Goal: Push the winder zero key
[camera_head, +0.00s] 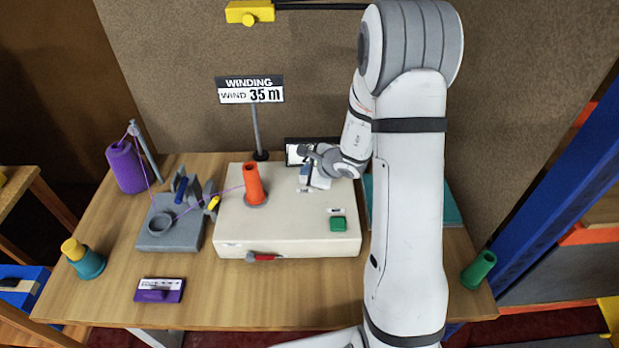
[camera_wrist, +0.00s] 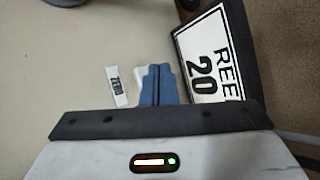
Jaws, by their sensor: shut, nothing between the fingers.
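The winder (camera_head: 285,220) is a cream box on the table, with an orange cone (camera_head: 254,183) standing on it. In the wrist view a label reading ZERO (camera_wrist: 117,87) lies on the cream top. A pale key (camera_wrist: 139,80) shows beside it, partly hidden by my fingers. My gripper (camera_wrist: 157,70) is shut and empty, with its blue fingertips right beside or over that key. I cannot tell whether they touch it. In the head view my gripper (camera_head: 304,174) is low over the winder's back right part, and the key is not clearly visible there.
A black-framed display (camera_wrist: 208,62) reading REEL 20 stands close to the right of my fingers. A green button (camera_head: 338,223) is at the winder's front right. A sign (camera_head: 250,90) reads WIND 35 m. A grey yarn guide (camera_head: 170,225) stands left; yarn runs to the cone.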

